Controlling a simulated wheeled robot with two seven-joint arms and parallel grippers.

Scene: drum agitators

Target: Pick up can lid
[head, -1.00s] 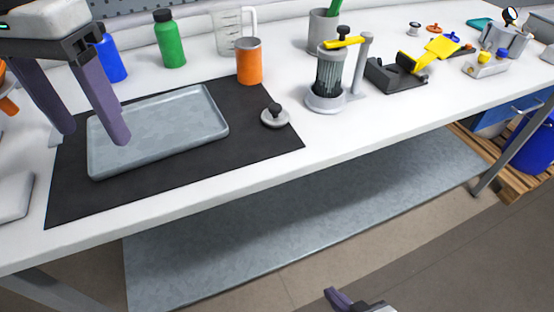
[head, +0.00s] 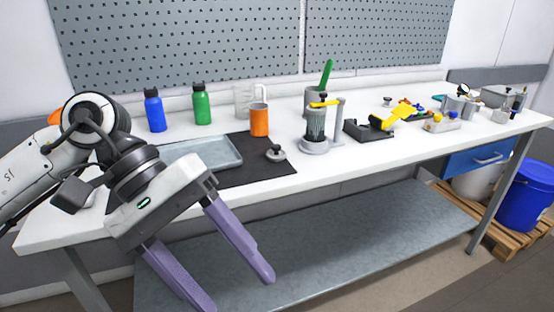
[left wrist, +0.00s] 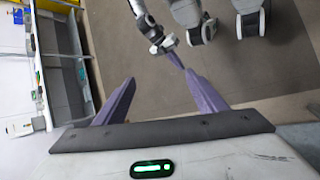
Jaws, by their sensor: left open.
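The can lid (head: 275,154) is a small grey disc with a black knob. It lies on the dark mat (head: 262,176), right of the metal tray (head: 240,160) and in front of the orange can (head: 259,121). My left gripper (head: 240,290) is open and empty, in front of the table and below its top, nearer the camera than the lid. In the left wrist view its purple fingers (left wrist: 159,77) are spread with floor behind them; the lid is not seen there. Part of my right gripper (left wrist: 173,58) shows there, partly hidden by a left finger.
Blue (head: 155,110) and green (head: 201,104) bottles and a clear jug (head: 243,98) stand behind the tray. Right of the lid are a grey stand with a ribbed cylinder (head: 314,128) and a black and yellow device (head: 370,130). A lower shelf (head: 330,235) spans under the table.

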